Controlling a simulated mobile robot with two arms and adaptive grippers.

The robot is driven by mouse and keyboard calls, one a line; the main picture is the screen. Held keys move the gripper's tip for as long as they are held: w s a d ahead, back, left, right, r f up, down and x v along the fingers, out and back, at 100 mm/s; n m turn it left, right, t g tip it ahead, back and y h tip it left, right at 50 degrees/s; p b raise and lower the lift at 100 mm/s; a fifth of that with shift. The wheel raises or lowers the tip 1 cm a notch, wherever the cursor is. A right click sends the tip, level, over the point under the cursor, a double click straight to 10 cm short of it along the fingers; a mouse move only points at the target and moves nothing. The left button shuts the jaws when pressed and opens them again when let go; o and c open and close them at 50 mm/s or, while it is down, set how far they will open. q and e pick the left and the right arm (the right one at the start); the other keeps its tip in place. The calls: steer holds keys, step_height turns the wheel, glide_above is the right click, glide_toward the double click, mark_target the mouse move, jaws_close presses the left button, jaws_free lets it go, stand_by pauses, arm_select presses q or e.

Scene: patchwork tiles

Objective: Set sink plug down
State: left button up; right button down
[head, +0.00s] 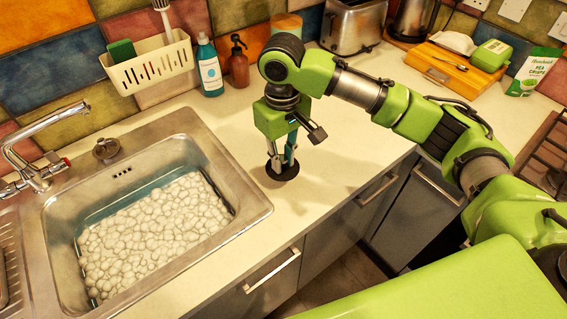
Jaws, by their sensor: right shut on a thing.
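The sink plug (288,175) is a dark round disc at the worktop to the right of the sink. My right gripper (282,164) points down over it, with its fingers shut on the plug's upper middle part. The fingers hide part of the plug. The plug is at or very close to the worktop surface; I cannot tell if it touches. My left gripper is not in view.
The metal sink (245,195) is full of white foam. The tap (35,150) and a small metal fitting (107,150) stand behind it. The worktop (235,118) around the plug is clear.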

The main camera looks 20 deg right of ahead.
mark_target(284, 167)
steer(key=shift+w+d+f, duration=0.2)
steer(key=shift+w+f, duration=0.15)
steer(key=shift+f, duration=0.2)
steer(key=f, duration=0.1)
steer(key=f+p, duration=0.1)
steer(key=f, duration=0.1)
steer(key=shift+w+d+f, duration=0.1)
steer(key=shift+w+d, duration=0.05)
steer(key=shift+w, duration=0.1)
steer(key=shift+f, duration=0.2)
steer(key=shift+f+p, duration=0.15)
steer(key=shift+p, duration=0.15)
steer(key=c, duration=1.9)
jaws_free()
